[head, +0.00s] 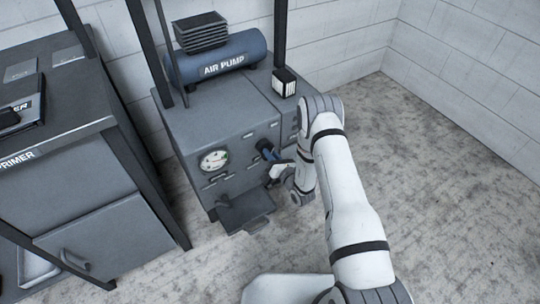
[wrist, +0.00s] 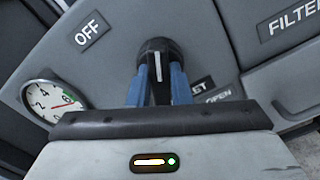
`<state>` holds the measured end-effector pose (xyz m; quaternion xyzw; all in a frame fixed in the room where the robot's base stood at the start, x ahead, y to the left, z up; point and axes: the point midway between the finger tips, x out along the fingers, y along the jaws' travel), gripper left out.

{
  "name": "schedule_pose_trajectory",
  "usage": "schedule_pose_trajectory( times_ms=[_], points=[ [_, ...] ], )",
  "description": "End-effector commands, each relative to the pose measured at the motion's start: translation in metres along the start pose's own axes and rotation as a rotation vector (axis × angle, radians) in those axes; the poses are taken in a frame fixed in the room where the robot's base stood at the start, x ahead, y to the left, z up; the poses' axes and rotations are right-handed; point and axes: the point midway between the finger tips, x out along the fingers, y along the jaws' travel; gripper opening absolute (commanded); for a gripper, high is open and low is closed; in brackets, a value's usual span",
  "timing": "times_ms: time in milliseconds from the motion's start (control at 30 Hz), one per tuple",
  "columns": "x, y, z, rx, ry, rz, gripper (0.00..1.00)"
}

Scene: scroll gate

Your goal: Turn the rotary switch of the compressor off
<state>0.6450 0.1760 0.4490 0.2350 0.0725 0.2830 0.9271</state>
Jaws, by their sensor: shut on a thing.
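The compressor is a grey cabinet (head: 200,125) with a blue-grey tank labelled AIR PUMP (head: 222,58) on top. Its rotary switch is a black knob, seen in the wrist view (wrist: 155,47) with a white line along it. It shows small in the head view (head: 264,146). My gripper (wrist: 152,82) has its blue fingers shut on the knob from either side. It also shows at the cabinet front in the head view (head: 271,154). An OFF label (wrist: 92,30) sits left of the knob in the wrist view. The fingers partly hide the knob.
A dial gauge (head: 214,160) is left of the knob. A FILTER label (wrist: 293,20) and a partly hidden label ending in ET (wrist: 200,84) lie right of it. A PRIMER cabinet (head: 80,205) stands at left. The floor (head: 440,150) at right is clear.

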Motion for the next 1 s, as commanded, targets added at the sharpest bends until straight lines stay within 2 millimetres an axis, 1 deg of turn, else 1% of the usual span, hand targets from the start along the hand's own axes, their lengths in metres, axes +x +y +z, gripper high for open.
schedule_pose_trajectory(
  times_ms=[167,700,1000],
  points=[
    [0.0000,0.0016,-0.0018,-0.136,0.001,0.004,0.00],
    [0.0001,0.0044,-0.0030,-0.648,-0.001,0.005,0.00],
    [0.0001,0.0061,-0.0039,-0.900,-0.001,0.006,0.00]
  ],
)
